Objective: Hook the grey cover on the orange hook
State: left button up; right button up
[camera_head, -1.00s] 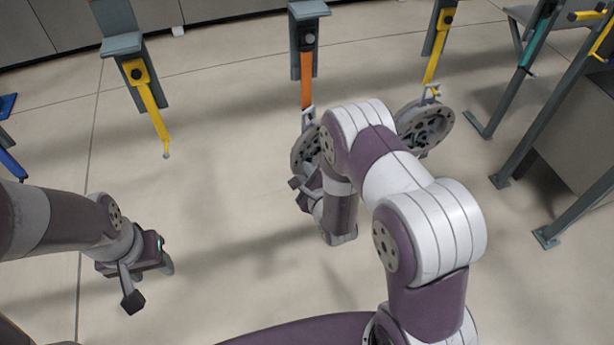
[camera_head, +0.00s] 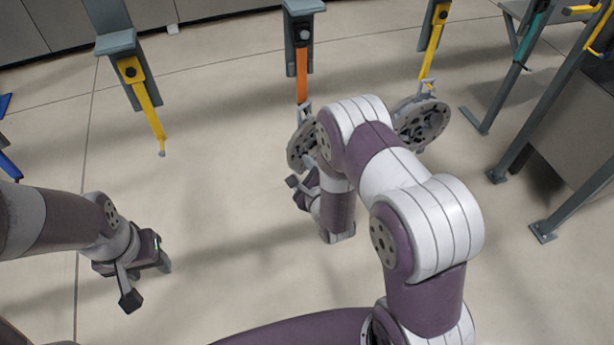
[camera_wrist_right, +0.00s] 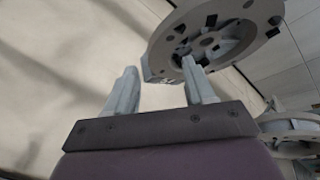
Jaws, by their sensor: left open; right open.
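The orange hook (camera_head: 302,84) hangs from a grey bracket at the upper middle of the head view. The grey cover (camera_head: 299,152), a round flange with holes, hangs at its lower end by a small grey loop, partly hidden by my right arm. The cover also shows in the right wrist view (camera_wrist_right: 242,38), just beyond the fingertips. My right gripper (camera_wrist_right: 160,67) is open, with nothing between its fingers. In the head view its fingers are mostly hidden below the cover. My left gripper (camera_head: 152,262) is open and empty at lower left, far from the cover.
A second grey cover (camera_head: 421,122) hangs on a yellow hook (camera_head: 433,52) right of the orange one. Another yellow hook (camera_head: 147,100) hangs bare at left. Grey stand legs (camera_head: 555,130) are at right. The floor between my arms is clear.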

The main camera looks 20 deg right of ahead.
jog(key=s+d+r+n+g+b, duration=0.1)
jog(key=s+r+n+g, duration=0.3)
jog(key=s+n, duration=0.6)
jog(key=s+d+r+n+g+h, duration=0.1)
jog(key=s+r+n+g, duration=0.4)
jog(key=n, duration=1)
jog(key=s+g, duration=0.3)
jog(key=s, duration=0.2)
jog(key=shift+s+d+r+n+g+b, duration=0.2)
jog(key=shift+r+n+g+b, duration=0.05)
jog(key=shift+n+g+b, duration=0.15)
dwell(0.4)
